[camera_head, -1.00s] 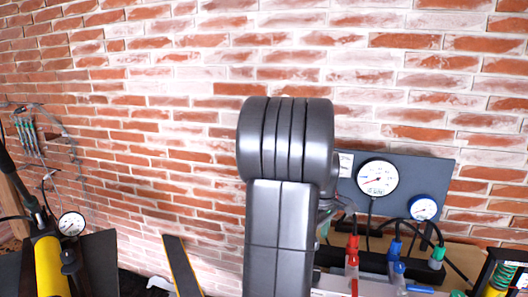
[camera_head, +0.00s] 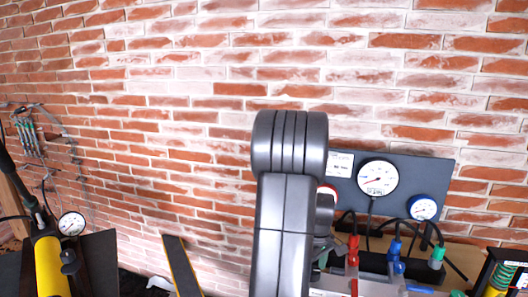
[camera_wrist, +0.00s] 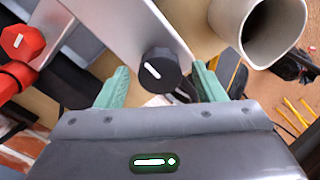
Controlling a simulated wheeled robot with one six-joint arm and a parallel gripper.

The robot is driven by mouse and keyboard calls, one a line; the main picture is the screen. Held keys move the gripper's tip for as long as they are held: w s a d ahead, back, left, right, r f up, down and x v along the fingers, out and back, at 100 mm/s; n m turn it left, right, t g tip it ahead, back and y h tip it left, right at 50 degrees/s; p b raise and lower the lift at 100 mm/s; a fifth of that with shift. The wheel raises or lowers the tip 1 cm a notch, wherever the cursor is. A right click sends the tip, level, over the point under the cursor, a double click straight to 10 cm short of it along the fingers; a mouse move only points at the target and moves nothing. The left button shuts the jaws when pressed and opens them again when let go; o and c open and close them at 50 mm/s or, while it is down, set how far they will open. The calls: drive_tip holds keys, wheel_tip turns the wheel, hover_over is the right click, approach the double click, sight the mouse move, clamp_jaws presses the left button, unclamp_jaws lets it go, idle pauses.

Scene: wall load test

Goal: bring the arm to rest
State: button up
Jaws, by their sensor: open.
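My gripper (camera_wrist: 158,88) shows in the wrist view as two green fingers standing apart, with nothing held between them. A black knob (camera_wrist: 160,70) with a white mark on a light grey panel (camera_wrist: 118,22) lies beyond the gap between the fingers. I cannot tell how far the knob is from the fingertips.
A dark gauge panel (camera_head: 438,180) stands at right, with red, blue and green hose fittings below. The wrist view shows a red knob (camera_wrist: 22,42) and a light cylinder (camera_wrist: 258,30). A yellow cylinder (camera_head: 50,265) with a gauge (camera_head: 71,224) stands at left.

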drive_tip(key=m, duration=1.2)
drive_tip(key=shift+p, duration=0.4)
drive_tip(key=shift+m, duration=2.1)
drive_tip(key=shift+a+r, duration=0.1)
drive_tip(key=shift+a, duration=0.05)
